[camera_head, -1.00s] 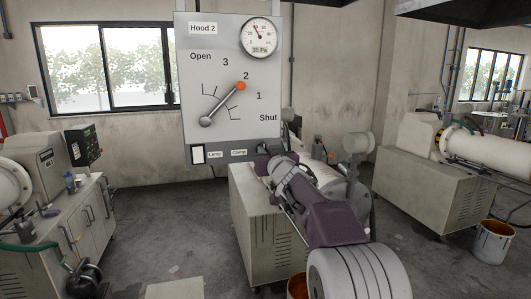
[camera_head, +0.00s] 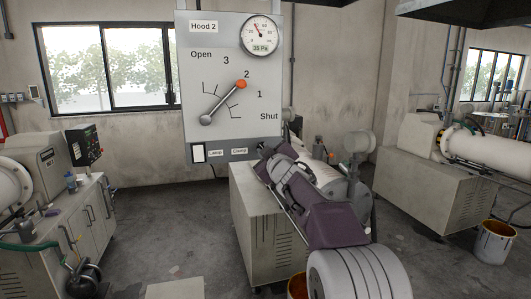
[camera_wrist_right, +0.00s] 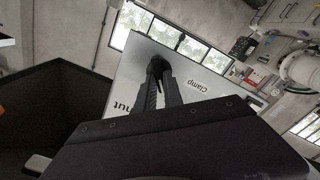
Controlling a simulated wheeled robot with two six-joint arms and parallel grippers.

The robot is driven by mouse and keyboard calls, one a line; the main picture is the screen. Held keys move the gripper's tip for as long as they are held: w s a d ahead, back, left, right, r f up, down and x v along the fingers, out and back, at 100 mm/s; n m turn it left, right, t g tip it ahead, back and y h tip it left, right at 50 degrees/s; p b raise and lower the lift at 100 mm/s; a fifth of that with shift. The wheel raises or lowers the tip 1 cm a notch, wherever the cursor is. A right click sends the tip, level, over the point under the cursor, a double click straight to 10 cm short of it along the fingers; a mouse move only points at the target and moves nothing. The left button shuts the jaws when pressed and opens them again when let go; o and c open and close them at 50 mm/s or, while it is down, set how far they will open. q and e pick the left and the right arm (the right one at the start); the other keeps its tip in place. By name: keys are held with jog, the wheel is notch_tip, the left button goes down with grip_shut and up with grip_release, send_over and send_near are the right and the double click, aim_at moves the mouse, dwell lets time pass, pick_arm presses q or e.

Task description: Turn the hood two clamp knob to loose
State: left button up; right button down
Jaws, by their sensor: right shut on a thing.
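The Hood 2 panel (camera_head: 225,135) hangs upright in the middle of the head view, with a "Clamp" label (camera_head: 239,151) at its lower edge. My right gripper (camera_head: 264,151) reaches up to the panel's lower right corner, just right of that label. In the right wrist view, my right gripper (camera_wrist_right: 161,84) is shut on the dark clamp knob (camera_wrist_right: 157,63), beside the "Clamp" label (camera_wrist_right: 201,84). The knob is mostly hidden by the fingers, and its pointer cannot be read. My left gripper is not in view.
The panel's damper lever (camera_head: 223,103) has an orange tip near 2. A pressure gauge (camera_head: 259,35) sits at the top right, a white lamp switch (camera_head: 198,153) at the bottom left. A grey mill cabinet (camera_head: 262,225) stands below my right arm.

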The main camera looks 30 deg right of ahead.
jog(key=shift+a+f+n+b, duration=0.15)
jog(key=shift+n+b, duration=0.25)
jog(key=shift+n, duration=2.1)
jog(key=shift+d+f+n+b, duration=0.1)
jog(key=shift+n+b, duration=0.25)
jog(key=shift+n, duration=2.15)
jog(key=c, duration=1.5)
grip_release()
jog(key=shift+o, duration=0.2)
jog(key=v, duration=0.9)
jog(key=shift+b, duration=0.45)
